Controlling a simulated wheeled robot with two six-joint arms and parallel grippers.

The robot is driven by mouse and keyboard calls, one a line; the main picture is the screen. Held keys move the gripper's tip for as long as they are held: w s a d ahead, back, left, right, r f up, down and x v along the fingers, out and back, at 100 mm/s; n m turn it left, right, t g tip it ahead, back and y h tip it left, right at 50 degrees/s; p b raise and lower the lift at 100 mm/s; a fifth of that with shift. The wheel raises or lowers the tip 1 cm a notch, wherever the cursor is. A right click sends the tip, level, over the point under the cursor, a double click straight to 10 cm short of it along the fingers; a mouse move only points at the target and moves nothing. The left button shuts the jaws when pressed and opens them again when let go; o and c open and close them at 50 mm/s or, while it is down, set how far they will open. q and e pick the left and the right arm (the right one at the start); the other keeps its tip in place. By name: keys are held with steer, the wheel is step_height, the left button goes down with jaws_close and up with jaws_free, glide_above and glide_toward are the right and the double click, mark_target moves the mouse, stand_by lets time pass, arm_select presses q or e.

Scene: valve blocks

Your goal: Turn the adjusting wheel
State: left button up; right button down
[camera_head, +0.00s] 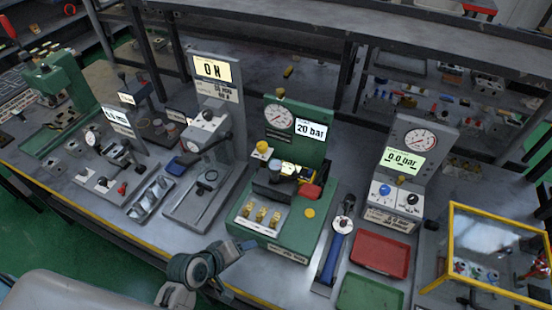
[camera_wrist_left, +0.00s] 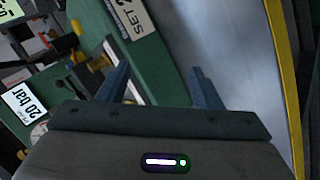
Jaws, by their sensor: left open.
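No part is clearly marked as the adjusting wheel. Candidates in the head view are a round yellow knob (camera_head: 262,147) on the green valve block station (camera_head: 322,146) and a blue dial (camera_head: 384,190) on the grey 0.0 bar station (camera_head: 407,165). The green station has a gauge (camera_head: 279,117) and a 20 bar display (camera_head: 311,130). My left gripper (camera_head: 243,248) is at the front of the green station, near the table's front edge. In the left wrist view its fingers (camera_wrist_left: 160,88) are apart with nothing between them. My right gripper is not in view.
A red tray (camera_head: 381,254) and a green tray (camera_head: 360,293) lie right of a blue-handled tool (camera_head: 334,250). A yellow-framed clear box (camera_head: 490,248) stands at far right. Other grey stations (camera_head: 205,195) fill the left. In the wrist view, bare grey table (camera_wrist_left: 225,45) borders a yellow edge.

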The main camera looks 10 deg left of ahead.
arm_select(q)
steer(key=w+d+r+n+t+h, duration=0.2)
steer(key=w+d+r+n+t, duration=0.2)
steer(key=w+r+n, duration=0.3)
steer(key=n+t+y+p, duration=0.1)
steer(key=n+t+y, duration=0.35)
steer(key=n, duration=1.45)
glide_toward(277, 161)
steer(key=shift+t+h, duration=0.65)
steer(key=w, duration=0.3)
steer(key=w+d+f+p, duration=0.1)
steer(key=w, duration=0.6)
steer(key=shift+d+f+p, duration=0.25)
steer(key=shift+f+p, duration=0.05)
steer(key=shift+c, duration=0.2)
steer(key=c, duration=1)
